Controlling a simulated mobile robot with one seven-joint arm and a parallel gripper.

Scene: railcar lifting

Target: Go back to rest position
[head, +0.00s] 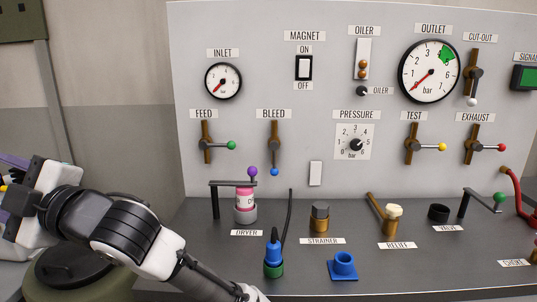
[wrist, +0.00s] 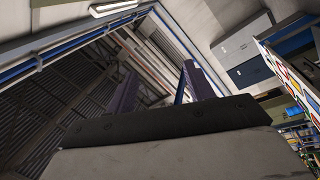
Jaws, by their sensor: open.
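My gripper (wrist: 162,85) shows in the wrist view as two purple fingers standing apart with nothing between them. In the head view my white and black arm reaches in from the bottom, and my gripper (head: 8,185) is at the far left edge, partly cut off by the frame. It is well left of the grey panel (head: 300,120) and clear of the bench (head: 210,275). The wrist view faces up toward the ceiling and walls, and no panel part shows in it.
A dark round lid (head: 70,275) lies below my arm. Levers and gauges line the panel.

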